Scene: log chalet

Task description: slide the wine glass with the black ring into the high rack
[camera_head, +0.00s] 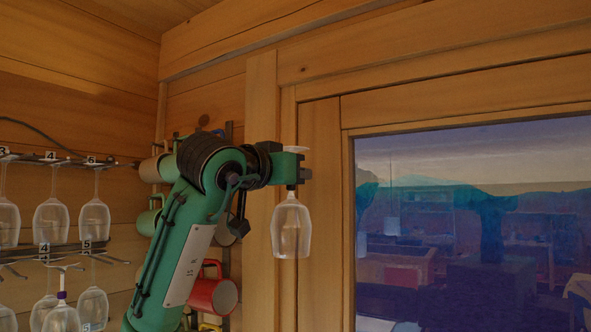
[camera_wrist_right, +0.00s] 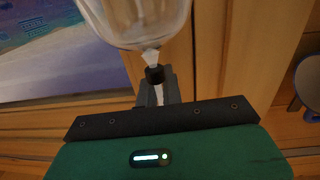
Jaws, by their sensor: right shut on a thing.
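The wine glass with the black ring (camera_head: 291,230) hangs upside down from my right gripper (camera_head: 294,168), bowl down and foot above the jaws, in front of the wooden window frame. The right gripper is shut on its stem. In the right wrist view the bowl (camera_wrist_right: 135,18) is at the top, with the black ring (camera_wrist_right: 154,74) on the stem by the jaws (camera_wrist_right: 164,92). The high rack (camera_head: 66,161) is on the wall at the left, with several upside-down glasses and number tags 3, 4 and 5. The held glass is well to the right of it. My left gripper is not in view.
A lower rack (camera_head: 62,266) also holds hanging glasses, one with a purple ring (camera_head: 61,295). Mugs hang behind my right arm, including a red mug (camera_head: 213,296). A window (camera_head: 470,230) fills the right side. Open air surrounds the held glass.

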